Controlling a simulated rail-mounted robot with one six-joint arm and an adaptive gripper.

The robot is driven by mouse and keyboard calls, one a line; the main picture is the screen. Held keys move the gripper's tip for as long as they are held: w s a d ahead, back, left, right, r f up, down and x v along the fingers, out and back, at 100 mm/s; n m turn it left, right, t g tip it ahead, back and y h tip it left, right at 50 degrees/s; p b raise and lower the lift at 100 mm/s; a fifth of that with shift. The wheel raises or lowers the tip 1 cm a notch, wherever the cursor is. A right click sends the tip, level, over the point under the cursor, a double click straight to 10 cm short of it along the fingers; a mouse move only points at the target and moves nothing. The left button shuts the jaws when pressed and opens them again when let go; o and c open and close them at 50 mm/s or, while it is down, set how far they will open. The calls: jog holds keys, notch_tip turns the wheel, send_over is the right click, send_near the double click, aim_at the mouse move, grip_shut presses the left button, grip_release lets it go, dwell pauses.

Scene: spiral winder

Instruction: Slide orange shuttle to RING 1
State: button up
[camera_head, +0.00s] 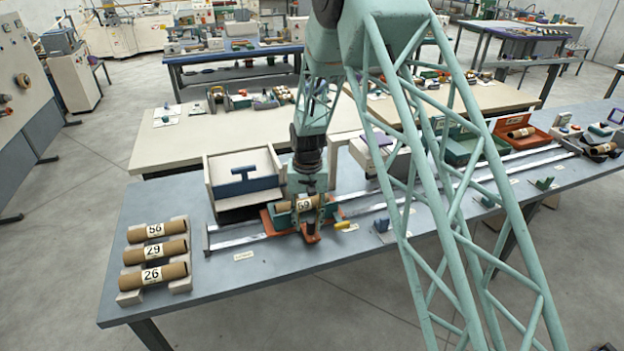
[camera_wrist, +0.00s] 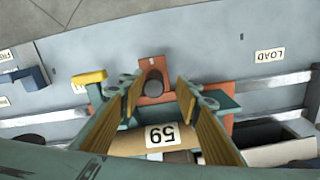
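The orange shuttle (camera_head: 276,222) sits on the metal rails toward their left end, carrying a cardboard tube (camera_head: 305,203) marked 59. In the wrist view the shuttle's orange front tab (camera_wrist: 152,68) bears a dark round knob (camera_wrist: 154,84). My gripper (camera_head: 311,222) is lowered over the shuttle. In the wrist view its two fingers (camera_wrist: 155,93) stand apart, either side of the knob, with visible gaps. Whether the tips reach the knob's height I cannot tell. A LOAD label (camera_wrist: 269,56) lies near the shuttle. I cannot read a RING 1 label in either view.
A yellow handle (camera_wrist: 90,77) juts from the shuttle's side. A white box with a blue handle (camera_head: 243,180) stands behind the rails' left end. Tubes 56, 29 and 26 (camera_head: 157,252) lie on a rack at left. The rails (camera_head: 470,176) run right, past small blue and green blocks.

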jog(key=s+d+r, duration=0.2)
jog(key=r, duration=0.9)
jog(key=s+d+r, duration=0.2)
jog(key=r, duration=0.9)
jog(key=shift+d+t, duration=0.3)
dwell(0.4)
